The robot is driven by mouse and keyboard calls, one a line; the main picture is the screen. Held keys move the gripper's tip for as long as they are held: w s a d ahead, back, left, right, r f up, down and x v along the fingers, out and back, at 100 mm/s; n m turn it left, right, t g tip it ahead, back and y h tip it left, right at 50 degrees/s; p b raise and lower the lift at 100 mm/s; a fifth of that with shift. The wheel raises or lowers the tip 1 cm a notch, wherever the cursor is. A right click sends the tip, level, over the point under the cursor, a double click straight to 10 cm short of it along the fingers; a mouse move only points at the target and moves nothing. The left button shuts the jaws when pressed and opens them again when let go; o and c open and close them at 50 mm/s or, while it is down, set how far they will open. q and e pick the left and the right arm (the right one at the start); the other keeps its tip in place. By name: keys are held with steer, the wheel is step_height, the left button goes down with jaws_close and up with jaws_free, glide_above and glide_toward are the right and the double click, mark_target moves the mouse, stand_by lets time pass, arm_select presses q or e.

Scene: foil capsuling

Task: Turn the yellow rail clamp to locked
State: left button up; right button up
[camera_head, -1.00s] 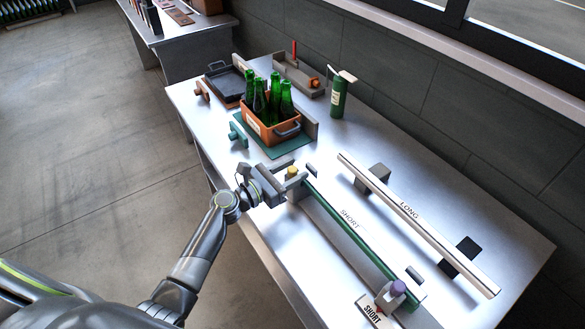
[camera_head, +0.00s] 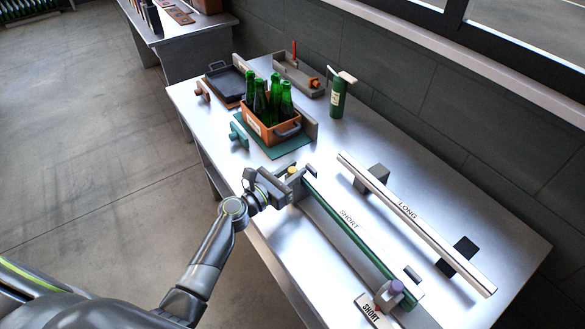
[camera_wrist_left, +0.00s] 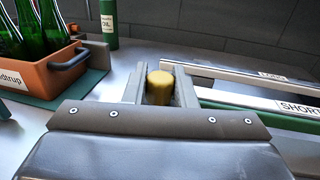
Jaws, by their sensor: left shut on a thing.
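The yellow rail clamp (camera_head: 293,171) sits at the far left end of the green SHORT rail (camera_head: 362,243). In the left wrist view the yellow clamp knob (camera_wrist_left: 160,87) stands between my two fingers. My left gripper (camera_head: 289,180) is shut on this knob, and its fingers hide the lower part of the clamp. Which way the clamp is turned cannot be made out. My right gripper does not show.
A pale LONG rail (camera_head: 415,220) lies parallel behind the green one. A purple-topped clamp (camera_head: 397,287) stands at the near end. An orange crate (camera_head: 257,127) of green bottles (camera_head: 261,98) and a green oil bottle (camera_head: 338,98) stand farther back.

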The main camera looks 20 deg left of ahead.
arm_select(q)
steer(key=shift+n+t+y, duration=0.6)
steer(key=shift+n+y, duration=0.2)
steer(key=shift+y, duration=0.3)
steer(key=o, duration=1)
steer(key=shift+s+a, duration=0.25)
steer(key=shift+s, duration=0.3)
steer(key=b+v, duration=0.2)
steer(key=v, duration=1.4)
steer(key=shift+s+b, duration=0.15)
steer(key=shift+b, duration=0.25)
